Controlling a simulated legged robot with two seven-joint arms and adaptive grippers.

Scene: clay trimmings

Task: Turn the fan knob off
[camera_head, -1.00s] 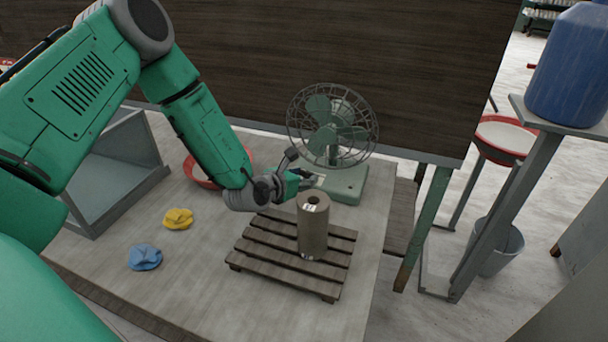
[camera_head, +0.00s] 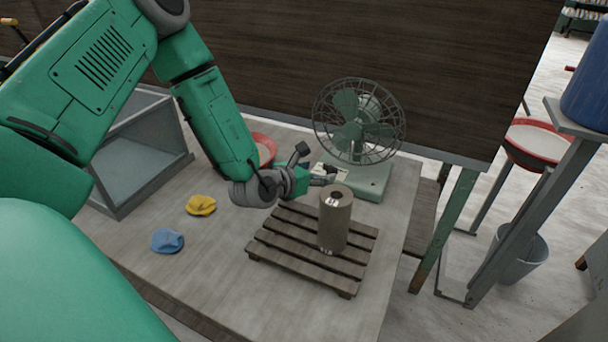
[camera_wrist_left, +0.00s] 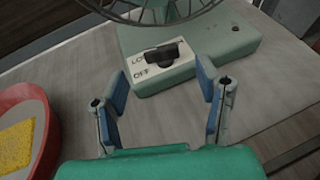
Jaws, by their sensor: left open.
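The green fan (camera_head: 358,128) stands at the back right of the table, on a pale green base (camera_head: 372,184). In the left wrist view its dark knob (camera_wrist_left: 163,54) sits on a white label plate (camera_wrist_left: 142,71) marked "LO" and "OFF". The knob's handle lies roughly crosswise; I cannot tell which mark it points to. My left gripper (camera_head: 326,174) is just in front of the base, by the label plate. In the left wrist view the left gripper (camera_wrist_left: 161,86) is open, its blue-padded fingers apart and empty, short of the knob. My right gripper is not in view.
A brown cylinder (camera_head: 334,222) stands on a slatted wooden pallet (camera_head: 278,247) close in front of my gripper. A red-rimmed bowl (camera_wrist_left: 52,135) is to the left. Yellow (camera_head: 201,205) and blue (camera_head: 167,241) lumps lie left on the table. A grey open box (camera_head: 120,200) stands behind them.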

